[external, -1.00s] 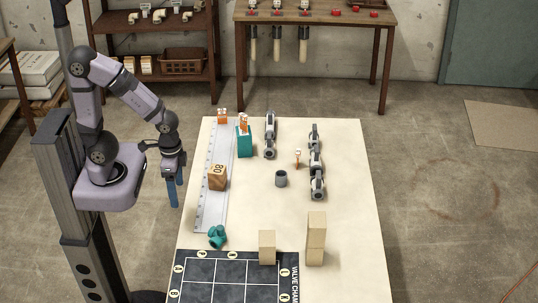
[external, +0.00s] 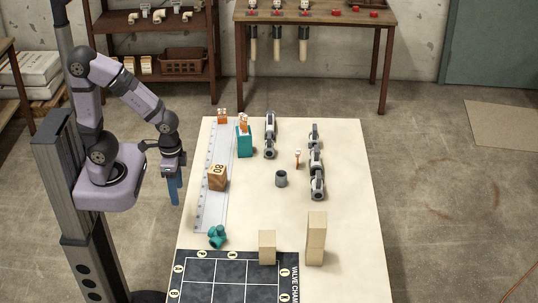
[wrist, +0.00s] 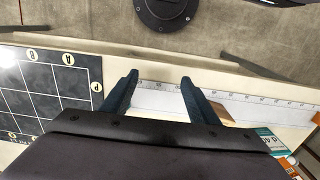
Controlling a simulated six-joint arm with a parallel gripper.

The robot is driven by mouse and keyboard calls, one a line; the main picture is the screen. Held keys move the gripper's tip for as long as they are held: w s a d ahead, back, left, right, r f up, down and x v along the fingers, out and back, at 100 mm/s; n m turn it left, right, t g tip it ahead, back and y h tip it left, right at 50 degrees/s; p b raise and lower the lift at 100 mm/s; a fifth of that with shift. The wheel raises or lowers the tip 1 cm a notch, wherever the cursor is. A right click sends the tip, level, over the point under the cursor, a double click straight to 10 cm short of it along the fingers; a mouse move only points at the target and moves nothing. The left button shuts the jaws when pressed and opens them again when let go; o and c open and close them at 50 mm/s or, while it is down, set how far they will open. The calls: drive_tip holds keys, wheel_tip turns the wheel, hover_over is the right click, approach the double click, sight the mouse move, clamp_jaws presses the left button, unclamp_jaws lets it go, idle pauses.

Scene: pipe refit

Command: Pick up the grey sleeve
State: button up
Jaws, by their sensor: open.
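The grey sleeve (external: 281,178) is a short dark grey tube. It stands upright on the middle of the pale table in the external view, with its open end up. My gripper (external: 174,190) hangs at the table's left edge, well to the left of the sleeve and apart from it. In the wrist view, my gripper (wrist: 158,82) shows its two dark blue fingers spread apart with nothing between them. The sleeve does not show in the wrist view.
A wooden block (external: 217,177) sits on the long ruler (external: 212,205) between gripper and sleeve. A teal box (external: 244,142), grey pipe assemblies (external: 317,175), teal fitting (external: 217,237), tan blocks (external: 316,238) and a dark grid mat (external: 230,280) surround it.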

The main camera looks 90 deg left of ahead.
sight(281, 175)
wheel_tip(281, 175, up, 5)
drive_tip(key=w+a+t+y+b, duration=0.2)
drive_tip(key=w+a+t+b, duration=0.3)
drive_tip(key=w+a+t, duration=1.2)
drive_tip(key=w+a+f+g+h, duration=0.1)
drive_tip(key=f, duration=0.2)
drive_tip(key=w+f+m+g+h, duration=0.1)
drive_tip(key=w+f+h, duration=0.1)
drive_tip(key=f, duration=0.1)
drive_tip(key=w+a+f+m+g+h, duration=0.1)
drive_tip(key=w+f, duration=0.1)
drive_tip(key=f, duration=0.2)
drive_tip(key=shift+a+g+h+b, duration=0.35)
drive_tip(key=shift+g+h, duration=0.05)
drive_tip(key=p+x, duration=0.1)
drive_tip(key=x, duration=0.5)
drive_tip(key=shift+w+d+f, duration=0.1)
drive_tip(key=shift+w, duration=0.2)
drive_tip(key=shift+a+p+x, duration=0.2)
drive_tip(key=shift+p+x, duration=0.15)
drive_tip(key=shift+x, duration=1.05)
drive_tip(key=shift+a+p+x, duration=0.15)
drive_tip(key=shift+p+x, duration=0.15)
drive_tip(key=shift+x, duration=1.05)
drive_tip(key=shift+f, duration=0.1)
